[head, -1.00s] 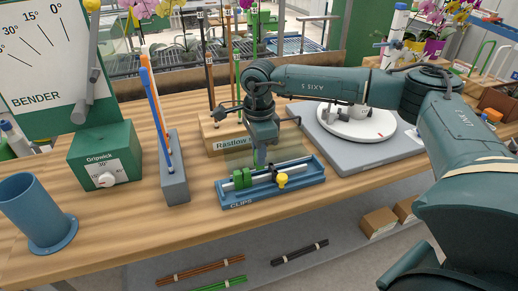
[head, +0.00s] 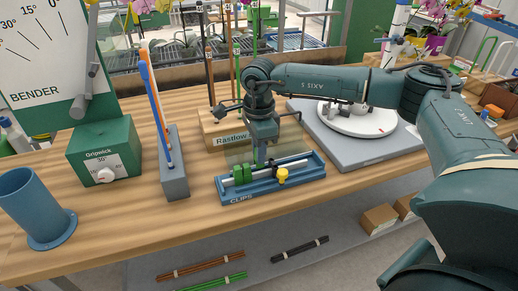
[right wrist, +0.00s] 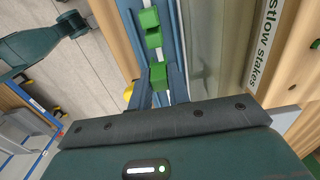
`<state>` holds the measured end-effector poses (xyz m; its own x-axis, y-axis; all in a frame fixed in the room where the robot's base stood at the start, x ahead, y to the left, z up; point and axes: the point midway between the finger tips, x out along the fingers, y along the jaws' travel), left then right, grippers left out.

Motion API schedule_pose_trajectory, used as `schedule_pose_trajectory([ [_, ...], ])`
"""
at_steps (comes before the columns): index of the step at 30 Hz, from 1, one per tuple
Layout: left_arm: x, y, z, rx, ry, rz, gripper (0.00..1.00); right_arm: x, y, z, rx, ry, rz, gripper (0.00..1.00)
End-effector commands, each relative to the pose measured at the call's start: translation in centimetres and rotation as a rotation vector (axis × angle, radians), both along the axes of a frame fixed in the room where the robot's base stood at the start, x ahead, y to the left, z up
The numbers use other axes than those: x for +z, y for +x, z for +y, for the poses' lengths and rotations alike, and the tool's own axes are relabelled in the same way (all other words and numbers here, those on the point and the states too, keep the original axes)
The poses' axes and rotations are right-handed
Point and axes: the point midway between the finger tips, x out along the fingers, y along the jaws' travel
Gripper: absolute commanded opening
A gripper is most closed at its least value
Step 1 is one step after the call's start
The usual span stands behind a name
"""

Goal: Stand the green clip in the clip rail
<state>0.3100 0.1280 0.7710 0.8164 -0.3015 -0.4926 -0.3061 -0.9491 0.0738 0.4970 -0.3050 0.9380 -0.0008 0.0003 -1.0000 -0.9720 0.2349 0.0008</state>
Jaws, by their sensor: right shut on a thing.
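The blue clip rail (head: 306,175), lettered CLIPS, lies on the wooden bench with a pale rod along it. Two green clips (head: 242,175) sit side by side on its left part. A yellow-knobbed piece (head: 282,176) is right of the middle. My right gripper (head: 261,160) points down over the rail between them. In the right wrist view it is shut on the green clip (right wrist: 158,75), which is in line with the rod, the other green clips (right wrist: 150,26) just ahead. Whether the held clip touches the rail is hidden.
A grey block (head: 174,178) with upright sticks stands left of the rail. The Rastlow stakes holder (head: 228,138) is close behind it, and a grey slab with a white turntable (head: 355,124) is at the right. Bare bench lies in front of the rail.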

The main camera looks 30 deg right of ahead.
Motion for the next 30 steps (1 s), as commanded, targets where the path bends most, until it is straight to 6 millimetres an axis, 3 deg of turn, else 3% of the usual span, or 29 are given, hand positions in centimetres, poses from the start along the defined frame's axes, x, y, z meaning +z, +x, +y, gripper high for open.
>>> schedule_pose_trajectory([
  [30,-1.3,-0.2,0.0,-0.009,0.006,0.003,0.00,-1.7,0.0,0.0,0.000,0.000,0.000,0.00],
])
